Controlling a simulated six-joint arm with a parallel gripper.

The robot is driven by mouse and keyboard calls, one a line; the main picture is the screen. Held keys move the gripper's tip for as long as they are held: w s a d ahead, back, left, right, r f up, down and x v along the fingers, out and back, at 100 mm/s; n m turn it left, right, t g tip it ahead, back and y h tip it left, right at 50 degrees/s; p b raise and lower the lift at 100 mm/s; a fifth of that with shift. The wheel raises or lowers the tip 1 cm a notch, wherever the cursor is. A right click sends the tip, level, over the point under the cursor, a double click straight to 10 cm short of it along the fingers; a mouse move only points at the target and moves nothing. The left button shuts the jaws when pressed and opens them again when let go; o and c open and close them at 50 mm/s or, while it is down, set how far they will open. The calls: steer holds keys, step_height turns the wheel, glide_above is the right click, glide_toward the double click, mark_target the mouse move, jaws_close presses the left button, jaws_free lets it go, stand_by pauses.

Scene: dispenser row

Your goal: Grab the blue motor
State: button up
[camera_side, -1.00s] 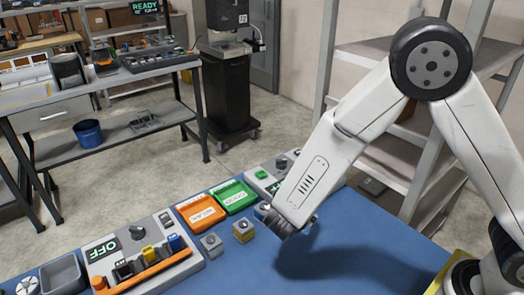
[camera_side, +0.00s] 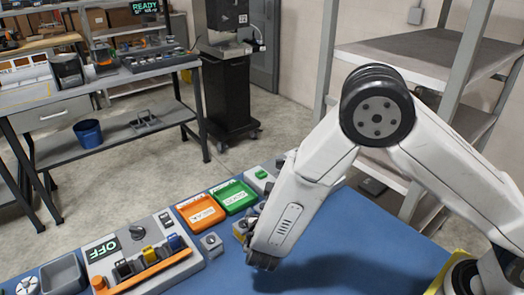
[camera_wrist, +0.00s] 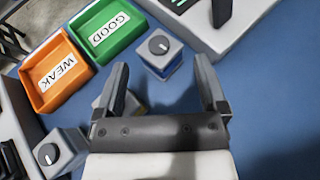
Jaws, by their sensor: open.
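The blue motor (camera_wrist: 158,58) is a small cube with a grey top and a round dark knob. In the wrist view it stands upright on the blue table, ahead of my gripper (camera_wrist: 161,68). The gripper's two fingers are spread apart, one on each side of the motor in the picture, with nothing between them. In the side view my arm hides most or all of the blue motor.
A yellow motor (camera_side: 238,231) is partly hidden by my arm, and a grey motor (camera_side: 211,243) stands left of it. An orange WEAK tray (camera_wrist: 55,72) and a green GOOD tray (camera_wrist: 107,30) lie beyond. A panel reading OFF (camera_side: 103,249) is at left. The blue table front is clear.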

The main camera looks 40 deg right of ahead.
steer(key=shift+w+d, duration=0.15)
steer(key=shift+w, duration=0.05)
steer(key=shift+f+x, duration=0.2)
steer(key=shift+x, duration=2.3)
steer(key=shift+c, duration=0.3)
steer(key=shift+r, duration=0.1)
jaws_close()
